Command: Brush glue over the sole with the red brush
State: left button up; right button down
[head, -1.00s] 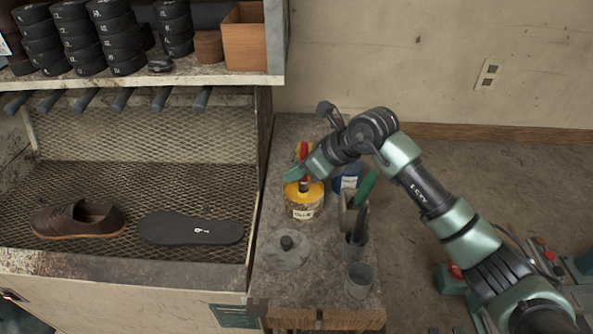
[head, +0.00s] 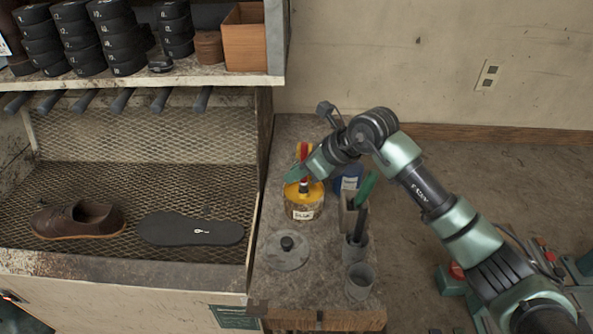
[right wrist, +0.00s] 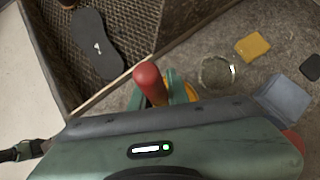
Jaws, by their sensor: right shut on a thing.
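The black sole (head: 190,229) lies flat on the mesh shelf, right of a brown shoe (head: 80,219). It also shows at the upper left of the right wrist view (right wrist: 96,43). The yellow glue pot (head: 303,203) stands on the side counter with its top open. My right gripper (head: 298,176) is above the pot, shut on the red brush (head: 303,152). The red handle also shows in the right wrist view (right wrist: 150,82); the brush's lower end is at or in the pot, its bristles hidden.
A round lid with a black knob (head: 288,250) lies in front of the pot.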

pick_arm(q)
notch_tip(320, 180, up, 3)
jog(key=p, duration=0.2)
jog(key=shift+p, duration=0.35)
pick_arm(e)
notch_tip(320, 180, up, 7)
pick_arm(q)
jog(key=shift+s, duration=0.1)
pick_arm(e)
jog(key=shift+f, duration=0.2)
dwell(0.3)
